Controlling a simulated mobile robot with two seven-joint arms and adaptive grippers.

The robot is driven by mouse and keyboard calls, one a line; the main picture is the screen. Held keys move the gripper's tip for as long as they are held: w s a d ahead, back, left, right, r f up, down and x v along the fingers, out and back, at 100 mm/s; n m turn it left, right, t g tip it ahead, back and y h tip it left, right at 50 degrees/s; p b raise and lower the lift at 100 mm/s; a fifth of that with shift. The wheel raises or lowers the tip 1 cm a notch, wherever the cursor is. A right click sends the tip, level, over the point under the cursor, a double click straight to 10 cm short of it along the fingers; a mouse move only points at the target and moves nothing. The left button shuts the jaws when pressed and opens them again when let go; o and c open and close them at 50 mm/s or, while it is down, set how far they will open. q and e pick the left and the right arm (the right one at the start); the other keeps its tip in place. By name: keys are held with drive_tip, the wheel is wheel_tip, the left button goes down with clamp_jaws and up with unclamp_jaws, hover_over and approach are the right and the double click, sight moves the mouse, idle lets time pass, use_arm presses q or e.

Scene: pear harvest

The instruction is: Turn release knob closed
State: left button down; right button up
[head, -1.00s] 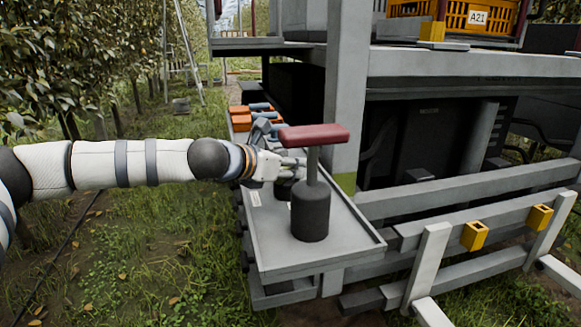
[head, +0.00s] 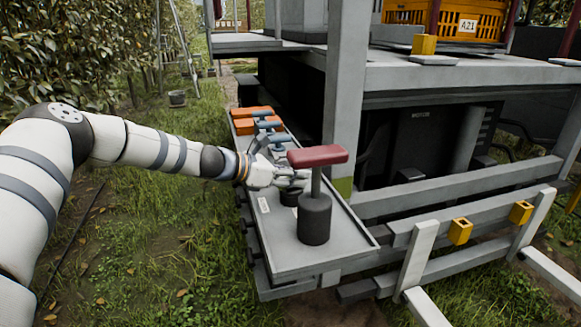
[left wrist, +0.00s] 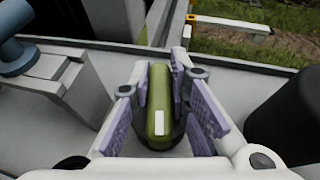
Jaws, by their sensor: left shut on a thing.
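The release knob (left wrist: 158,88) appears in the left wrist view as an upright olive-green grip with a white stripe, on a dark round base. Its long side runs away from the wrist camera, in line with the fingers. My left gripper (left wrist: 162,105) is shut on it, with purple finger pads along both sides. In the head view my left gripper (head: 294,179) reaches in from the left over the grey panel (head: 288,262). There the fingers and the red-topped lever hide most of the knob; only its dark base (head: 288,197) shows. My right gripper is not in view.
A lever with a red crossbar (head: 318,156) on a black cylinder stands close beside the gripper. Blue-handled valves on orange blocks (head: 258,112) sit at the panel's far end. A grey post (head: 345,95) rises behind. Grass lies open at left.

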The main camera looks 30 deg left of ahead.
use_arm(q)
drive_tip(key=shift+f+m+g+h+b, duration=0.2)
drive_tip(key=shift+m+g+h+b, duration=0.15)
drive_tip(key=shift+m+h, duration=0.25)
drive_tip(key=shift+s+m+g+h+b, duration=0.1)
drive_tip(key=shift+m+g+h+b, duration=0.35)
drive_tip(key=shift+m+h, duration=0.15)
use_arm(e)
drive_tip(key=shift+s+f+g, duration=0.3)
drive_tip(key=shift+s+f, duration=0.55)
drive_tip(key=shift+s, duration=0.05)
use_arm(q)
drive_tip(key=c, duration=1.5)
unclamp_jaws()
drive_tip(key=shift+r, duration=0.1)
